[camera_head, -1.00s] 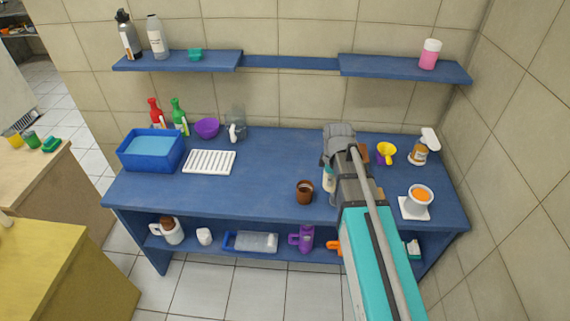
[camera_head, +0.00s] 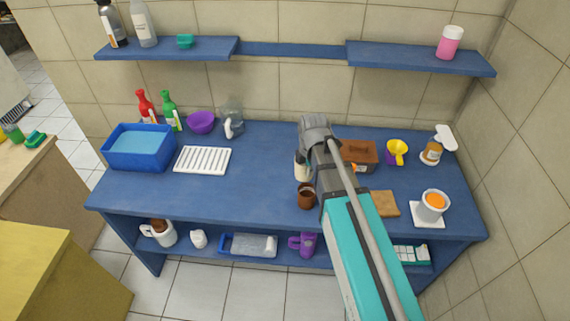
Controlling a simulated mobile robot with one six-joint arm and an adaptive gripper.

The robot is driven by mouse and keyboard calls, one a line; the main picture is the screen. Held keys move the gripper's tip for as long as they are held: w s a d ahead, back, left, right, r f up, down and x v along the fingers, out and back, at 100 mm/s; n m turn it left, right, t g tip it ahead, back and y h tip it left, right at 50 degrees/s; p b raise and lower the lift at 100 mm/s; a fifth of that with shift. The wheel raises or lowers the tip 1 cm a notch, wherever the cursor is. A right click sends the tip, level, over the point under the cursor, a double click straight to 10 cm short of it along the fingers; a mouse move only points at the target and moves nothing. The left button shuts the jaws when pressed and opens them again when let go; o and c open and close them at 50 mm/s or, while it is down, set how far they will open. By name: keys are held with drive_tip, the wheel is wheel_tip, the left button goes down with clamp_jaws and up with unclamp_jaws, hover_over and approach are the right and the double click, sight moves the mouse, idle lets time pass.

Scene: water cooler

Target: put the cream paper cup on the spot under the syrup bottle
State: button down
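The syrup bottle (camera_head: 433,151) is amber with a white pump top. It stands at the back right of the blue counter, on a small pale round spot (camera_head: 426,161). My gripper is mostly hidden behind my wrist and arm, over the middle of the counter. A small cream thing with a dark part (camera_head: 301,164) shows just left of my arm. I cannot tell whether it is the cream paper cup, or whether my fingers are shut on it. No other cream paper cup can be made out.
A brown cup (camera_head: 306,197) stands close beside my arm. A brown box (camera_head: 361,153), a yellow funnel (camera_head: 397,148), a wooden board (camera_head: 384,204) and a white cup with orange contents (camera_head: 433,205) are to the right. The counter's left middle is clear.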

drive_tip(key=shift+w, duration=0.1)
drive_tip(key=w+f+b, duration=0.9)
drive_tip(key=w, duration=0.4)
drive_tip(key=shift+d, duration=0.4)
drive_tip(key=shift+w+f+b, duration=0.25)
drive_tip(key=shift+f+b, duration=0.15)
drive_tip(key=shift+w+f+b, duration=0.15)
drive_tip(key=shift+f+b, duration=1.5)
